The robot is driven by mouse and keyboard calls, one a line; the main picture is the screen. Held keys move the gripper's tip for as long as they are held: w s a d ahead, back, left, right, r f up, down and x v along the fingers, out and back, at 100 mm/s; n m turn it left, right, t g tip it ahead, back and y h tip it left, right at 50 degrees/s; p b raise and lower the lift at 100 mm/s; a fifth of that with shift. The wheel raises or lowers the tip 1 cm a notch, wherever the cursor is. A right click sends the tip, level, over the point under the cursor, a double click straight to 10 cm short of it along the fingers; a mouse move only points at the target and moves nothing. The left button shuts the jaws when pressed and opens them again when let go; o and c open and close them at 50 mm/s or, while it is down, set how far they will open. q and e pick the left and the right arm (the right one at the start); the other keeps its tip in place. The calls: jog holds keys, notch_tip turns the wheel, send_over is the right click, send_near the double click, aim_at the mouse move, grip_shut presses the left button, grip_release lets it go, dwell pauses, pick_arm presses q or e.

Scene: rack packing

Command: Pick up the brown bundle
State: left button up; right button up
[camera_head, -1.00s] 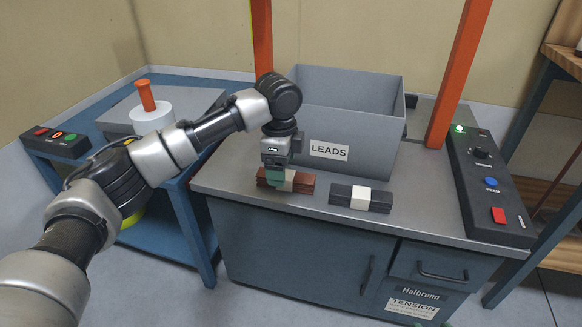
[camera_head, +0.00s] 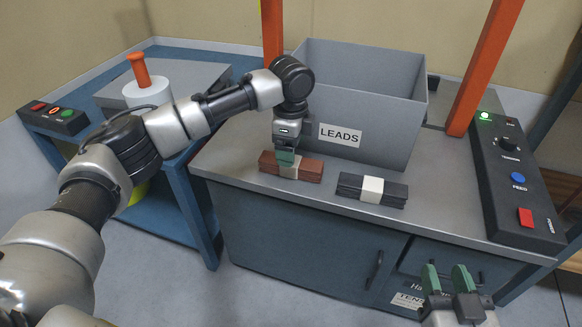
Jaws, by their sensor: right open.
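The brown bundle (camera_head: 310,170) lies flat on the grey bench top in front of the grey bin, with a pale band around its middle. My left gripper (camera_head: 286,160) points straight down at the middle of the bundle, its green fingertips at the band. The fingers overlap from this side, so their gap is hidden. My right gripper (camera_head: 450,279) is at the bottom right, in front of the cabinet doors. Its two green fingers stand apart with nothing between them.
A dark grey bundle (camera_head: 346,186) with a white band lies just right of the brown one. The bin marked LEADS (camera_head: 366,126) stands close behind both. Orange posts (camera_head: 484,70) and a control panel (camera_head: 497,178) bound the right side.

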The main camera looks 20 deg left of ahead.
pick_arm(q)
notch_tip(320, 180, down, 4)
jog(key=shift+s+f+b, duration=0.1)
jog(key=shift+f+b, duration=0.05)
jog(key=shift+b, duration=0.95)
jog(key=shift+f, duration=0.45)
jog(key=c, duration=1.1)
pick_arm(e)
notch_tip(320, 180, up, 7)
jog(key=s+a+t+y, duration=0.1)
jog(key=t+y, duration=0.1)
jog(key=t, duration=0.4)
jog(key=shift+s+t, duration=0.25)
jog(key=shift+t, duration=0.05)
